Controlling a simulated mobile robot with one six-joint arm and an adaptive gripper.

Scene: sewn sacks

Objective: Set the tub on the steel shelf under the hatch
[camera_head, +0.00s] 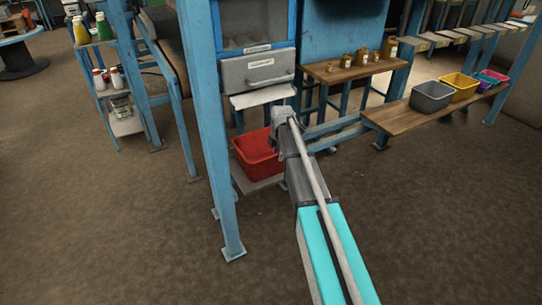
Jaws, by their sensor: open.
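A red tub (254,158) sits upright on a low pale plate (250,184) between blue posts, below the grey hatch (258,70) with its bar handle. A pale steel shelf (262,96) juts out just under the hatch, above the tub, and its visible top looks bare. My gripper (279,122) is at the end of my arm, at the tub's upper right rim and below the right end of the shelf. It is open. The arm hides part of the tub's right side, and the fingertips are too small to tell whether they touch the rim.
A blue post (212,130) stands close left of the tub. To the right, a wooden bench (400,118) holds a grey bin (431,97), a yellow bin (460,86) and smaller bins. Small jars stand on a wooden table (350,73) behind. The front floor is clear.

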